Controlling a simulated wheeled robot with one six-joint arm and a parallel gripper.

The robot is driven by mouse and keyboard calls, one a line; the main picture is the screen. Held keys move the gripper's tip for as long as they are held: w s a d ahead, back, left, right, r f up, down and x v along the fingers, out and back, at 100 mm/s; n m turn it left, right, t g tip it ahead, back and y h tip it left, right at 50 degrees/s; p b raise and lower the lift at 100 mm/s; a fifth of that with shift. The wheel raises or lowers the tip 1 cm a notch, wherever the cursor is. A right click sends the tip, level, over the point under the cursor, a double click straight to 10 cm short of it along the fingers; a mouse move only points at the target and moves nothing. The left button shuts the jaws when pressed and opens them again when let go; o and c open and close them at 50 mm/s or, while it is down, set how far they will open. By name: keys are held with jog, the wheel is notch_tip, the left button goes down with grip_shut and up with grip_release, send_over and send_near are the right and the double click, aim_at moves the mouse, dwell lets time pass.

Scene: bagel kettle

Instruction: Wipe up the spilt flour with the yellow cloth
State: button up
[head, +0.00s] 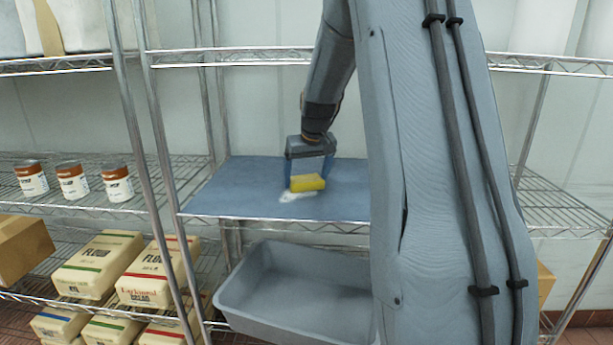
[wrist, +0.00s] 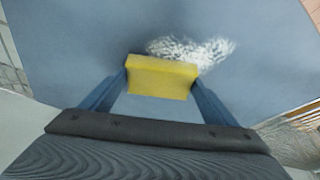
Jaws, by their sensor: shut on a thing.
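The yellow cloth (head: 307,183) is a folded block between the fingers of my gripper (head: 308,180), over the blue shelf mat (head: 240,190). In the wrist view the cloth (wrist: 162,78) sits between the two blue fingertips of my gripper (wrist: 161,82), which is shut on it. The spilt flour (head: 297,195) is a white patch on the mat, just in front of the cloth in the head view. In the wrist view the flour (wrist: 190,52) lies right beyond the cloth's far edge, mostly to its right. I cannot tell whether the cloth touches the mat.
A grey tub (head: 300,300) stands below the mat's shelf. Several cans (head: 73,182) and flour bags (head: 100,262) are on the left rack, with a cardboard box (head: 22,245). Metal rack posts (head: 160,150) stand left of the mat. The mat around the flour is clear.

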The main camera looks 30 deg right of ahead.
aim_at(297, 182)
jog(key=shift+s+a+f+p, duration=0.1)
jog(key=shift+s+a+p, duration=0.25)
jog(key=shift+s+a, duration=0.45)
jog(key=shift+s+a+r+p, duration=0.1)
jog(key=shift+s+a+p, duration=0.35)
jog(key=shift+s, duration=0.65)
jog(key=shift+s+a+f+p, duration=0.1)
jog(key=shift+s+a+p, duration=0.15)
jog(key=shift+s+a, duration=0.6)
jog(key=shift+s+a+p, duration=0.35)
jog(key=shift+s+a, duration=0.05)
jog(key=shift+s, duration=0.35)
jog(key=shift+s+a+p, duration=0.3)
jog(key=shift+s+a, duration=0.05)
jog(key=shift+s, duration=0.35)
jog(key=shift+w+a, duration=0.65)
jog(key=shift+a, duration=0.35)
jog(key=shift+w+d+r, duration=0.1)
jog(key=shift+w+d, duration=0.6)
jog(key=shift+w, duration=0.35)
jog(key=shift+w+d+r, duration=0.1)
jog(key=shift+w+d, duration=0.6)
jog(key=shift+w, duration=0.3)
jog(key=shift+w+d, duration=0.7)
jog(key=shift+w, duration=0.35)
jog(key=shift+w+d+f, duration=0.15)
jog(key=shift+w+d, duration=0.4)
jog(key=shift+w, duration=0.25)
jog(key=shift+w+d+r, duration=0.2)
jog(key=shift+w, duration=0.2)
